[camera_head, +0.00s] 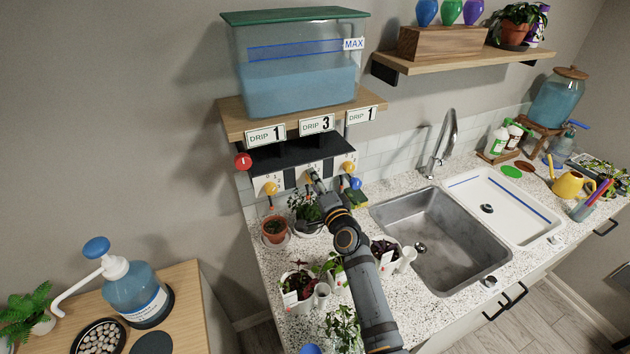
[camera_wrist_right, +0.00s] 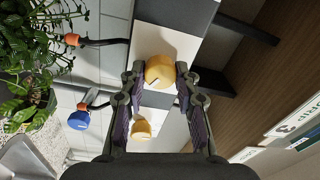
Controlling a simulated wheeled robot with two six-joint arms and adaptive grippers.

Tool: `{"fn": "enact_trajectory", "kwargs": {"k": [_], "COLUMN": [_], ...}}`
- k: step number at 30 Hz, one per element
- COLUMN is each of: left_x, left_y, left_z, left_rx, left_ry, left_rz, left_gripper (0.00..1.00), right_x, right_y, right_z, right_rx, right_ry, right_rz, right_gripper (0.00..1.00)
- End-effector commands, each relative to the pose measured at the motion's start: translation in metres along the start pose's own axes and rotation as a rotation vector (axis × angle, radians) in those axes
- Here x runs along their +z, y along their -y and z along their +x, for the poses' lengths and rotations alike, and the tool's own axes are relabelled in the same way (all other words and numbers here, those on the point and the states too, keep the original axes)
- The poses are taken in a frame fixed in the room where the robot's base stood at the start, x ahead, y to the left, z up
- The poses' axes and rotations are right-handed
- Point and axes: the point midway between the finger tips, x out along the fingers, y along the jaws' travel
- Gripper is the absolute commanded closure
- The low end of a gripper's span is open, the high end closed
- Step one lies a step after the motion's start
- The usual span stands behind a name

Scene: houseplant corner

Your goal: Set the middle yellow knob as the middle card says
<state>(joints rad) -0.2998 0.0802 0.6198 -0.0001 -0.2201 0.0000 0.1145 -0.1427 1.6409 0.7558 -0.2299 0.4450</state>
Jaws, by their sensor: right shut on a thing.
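Three cards hang on the shelf edge in the head view. The middle card (camera_head: 317,124) reads DRIP 3; the left card (camera_head: 265,135) and right card (camera_head: 361,115) read DRIP 1. The middle yellow knob (camera_wrist_right: 159,71) sits on a white panel between the fingertips of my right gripper (camera_wrist_right: 160,80). The fingers are closed on its sides, and a small pale mark shows on its face. In the head view my right gripper (camera_head: 315,180) largely hides this knob, so its setting is unreadable. The left yellow knob (camera_head: 270,187) and right yellow knob (camera_head: 349,167) stand free. My left gripper is out of view.
A water tank (camera_head: 297,75) stands on the shelf above the knobs. A red ball handle (camera_head: 243,161) sticks out at the left. Potted plants (camera_head: 275,230) crowd the counter under and beside my right arm. The sink (camera_head: 440,240) lies to the right.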

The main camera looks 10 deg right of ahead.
Motion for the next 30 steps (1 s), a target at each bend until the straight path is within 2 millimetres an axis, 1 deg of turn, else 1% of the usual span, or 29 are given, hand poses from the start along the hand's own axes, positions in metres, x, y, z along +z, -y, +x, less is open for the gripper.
{"fn": "enact_trajectory", "kwargs": {"k": [1, 8, 9, 13, 14, 23, 26, 29, 30], "left_x": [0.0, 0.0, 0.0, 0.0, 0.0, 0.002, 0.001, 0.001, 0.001], "left_y": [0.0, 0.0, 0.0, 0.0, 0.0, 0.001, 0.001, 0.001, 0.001], "left_z": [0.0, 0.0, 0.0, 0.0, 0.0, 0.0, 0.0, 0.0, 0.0], "left_rx": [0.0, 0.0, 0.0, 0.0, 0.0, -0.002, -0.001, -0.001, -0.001], "left_ry": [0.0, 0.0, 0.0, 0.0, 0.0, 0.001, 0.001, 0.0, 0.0], "left_rz": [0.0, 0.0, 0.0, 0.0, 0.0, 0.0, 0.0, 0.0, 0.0], "left_gripper": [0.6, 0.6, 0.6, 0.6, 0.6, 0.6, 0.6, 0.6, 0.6], "right_x": [0.001, 0.001, 0.001, 0.001, 0.001, 0.0, 0.001, 0.001, 0.001], "right_y": [-0.003, -0.003, -0.003, -0.002, -0.002, -0.001, -0.002, -0.002, -0.002], "right_z": [-0.001, -0.001, -0.001, 0.0, 0.0, -0.002, -0.013, -0.035, -0.045], "right_rx": [0.004, 0.004, 0.004, 0.003, 0.003, 0.001, 0.002, 0.004, 0.004], "right_ry": [0.003, 0.003, 0.003, 0.002, 0.002, 0.001, 0.0, 0.001, 0.001], "right_rz": [0.004, 0.003, 0.003, 0.002, 0.002, 0.001, 0.001, 0.001, 0.001], "right_gripper": [1.0, 1.0, 0.66, 0.48, 0.46, 0.46, 0.46, 0.46, 0.46]}}
